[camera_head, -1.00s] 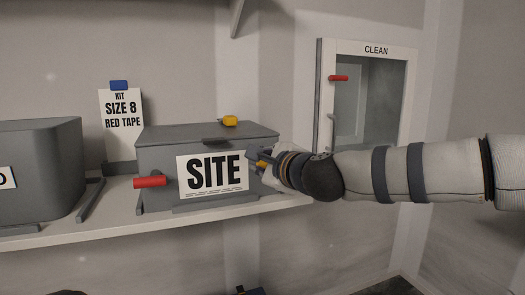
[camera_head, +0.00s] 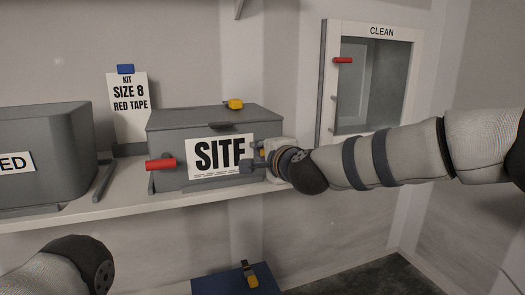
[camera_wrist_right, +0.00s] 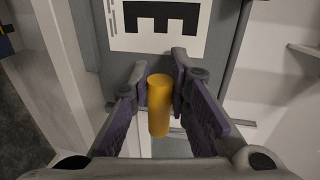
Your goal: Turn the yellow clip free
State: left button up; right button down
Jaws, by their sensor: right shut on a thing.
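A grey lidded box with a SITE label (camera_head: 218,158) stands on the shelf. A yellow clip (camera_wrist_right: 159,105) at the box's right front shows as an upright cylinder in the right wrist view. My right gripper (camera_head: 259,156) is shut on it, with a purple-padded finger on each side. In the head view the gripper hides part of the label's last letter and most of this clip. Another yellow clip (camera_head: 235,104) sits on the lid, and a red clip (camera_head: 160,164) sticks out at the box's left front. My left gripper is out of view.
A grey bin (camera_head: 45,150) stands to the left of the box. A SIZE 8 RED TAPE card (camera_head: 129,105) stands behind. A CLEAN cabinet (camera_head: 332,95) with a red handle is at right. Below the shelf is a blue case (camera_head: 222,284) with a yellow-and-black latch.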

jog(key=shift+f, duration=0.1)
jog(key=c, duration=1.5)
grip_release()
jog(key=v, duration=1.2)
